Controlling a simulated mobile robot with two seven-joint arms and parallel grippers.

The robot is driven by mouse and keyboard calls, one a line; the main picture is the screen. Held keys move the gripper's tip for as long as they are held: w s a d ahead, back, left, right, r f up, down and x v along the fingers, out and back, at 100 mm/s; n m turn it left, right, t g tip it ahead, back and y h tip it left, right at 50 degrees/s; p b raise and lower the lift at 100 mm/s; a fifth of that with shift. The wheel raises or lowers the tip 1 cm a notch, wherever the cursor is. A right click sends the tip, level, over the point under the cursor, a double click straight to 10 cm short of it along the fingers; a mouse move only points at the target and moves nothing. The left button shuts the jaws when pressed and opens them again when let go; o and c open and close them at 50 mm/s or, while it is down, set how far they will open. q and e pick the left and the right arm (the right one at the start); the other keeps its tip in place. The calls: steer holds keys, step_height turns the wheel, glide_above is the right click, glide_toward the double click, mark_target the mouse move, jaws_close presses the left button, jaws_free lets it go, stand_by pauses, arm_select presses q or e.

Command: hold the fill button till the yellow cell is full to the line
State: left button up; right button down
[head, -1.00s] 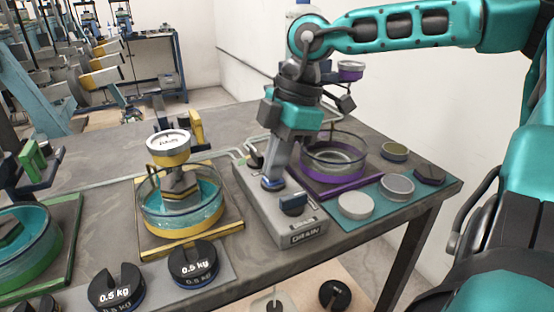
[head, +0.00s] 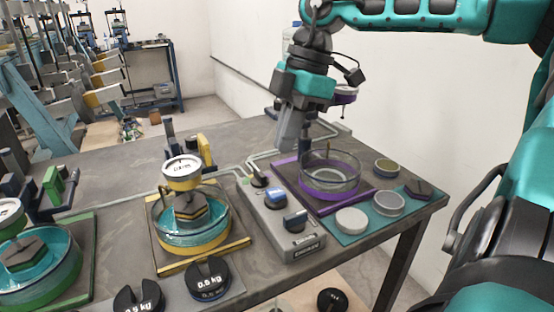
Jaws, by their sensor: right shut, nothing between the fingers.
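The yellow cell (head: 204,247) is a round glass dish with a yellow base. It holds teal liquid around a dark hexagonal block with a white dial (head: 182,168) above it. The line cannot be made out, so I cannot tell how the level stands against it. My right gripper (head: 288,143) is shut and empty, raised above and behind the box, apart from both buttons. My left gripper is not in view.
A purple cell (head: 338,160) stands right of the box, near round discs on a teal mat (head: 412,208). A green cell (head: 75,270) stands at left. Black weights (head: 208,278) lie in front of the yellow cell. Free tabletop lies behind the yellow cell.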

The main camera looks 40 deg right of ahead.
steer(key=shift+v, duration=2.4)
